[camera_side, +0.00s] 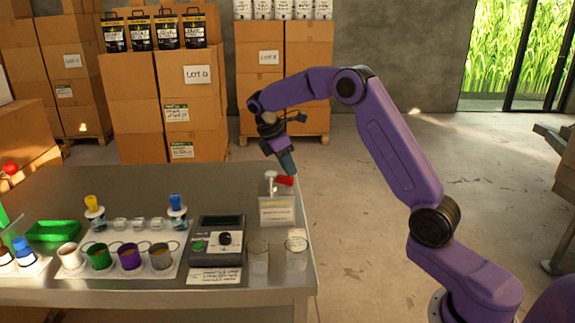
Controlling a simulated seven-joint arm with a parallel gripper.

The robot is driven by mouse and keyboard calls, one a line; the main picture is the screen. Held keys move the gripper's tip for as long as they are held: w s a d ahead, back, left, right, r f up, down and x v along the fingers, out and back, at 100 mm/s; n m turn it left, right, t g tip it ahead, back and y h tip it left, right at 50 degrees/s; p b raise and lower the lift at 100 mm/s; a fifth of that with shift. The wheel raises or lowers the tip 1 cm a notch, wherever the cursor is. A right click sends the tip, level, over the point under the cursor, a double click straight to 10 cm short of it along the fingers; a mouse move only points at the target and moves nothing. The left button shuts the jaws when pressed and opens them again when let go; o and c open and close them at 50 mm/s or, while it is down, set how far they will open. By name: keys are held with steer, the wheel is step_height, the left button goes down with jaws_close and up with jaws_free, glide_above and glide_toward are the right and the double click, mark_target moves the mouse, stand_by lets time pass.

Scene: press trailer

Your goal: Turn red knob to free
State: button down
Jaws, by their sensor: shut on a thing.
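The red knob (284,180) sticks out at the top right of a small clear and white press unit (276,208) near the table's right end. My gripper (287,166) reaches down from above with its fingertips at the knob. It is shut on the red knob, whose upper part the fingers partly cover. A pale rounded post (271,180) stands beside the knob on the left. The writing on the unit's label is too small to read.
A grey device (218,240) with a dial and green button stands left of the unit. Two clear cups (258,254) stand in front. Several coloured cups sit in a rack further left. The table (150,182) is bare at the back.

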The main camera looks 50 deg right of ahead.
steer(key=m+g+y, duration=0.1)
steer(key=m, duration=0.2)
steer(key=m+g, duration=0.1)
steer(key=m, duration=0.2)
steer(key=shift+w+d+m+y, duration=0.2)
steer(key=shift+m+y, duration=0.1)
steer(key=shift+y, duration=0.1)
steer(key=m+y, duration=0.1)
steer(key=m, duration=0.2)
steer(key=m+y, duration=0.1)
steer(key=m, duration=0.2)
steer(key=shift+w+d, duration=0.1)
steer(key=shift+d, duration=0.1)
steer(key=shift+m, duration=0.3)
steer(key=c, duration=0.9)
jaws_free()
steer(key=shift+r, duration=0.1)
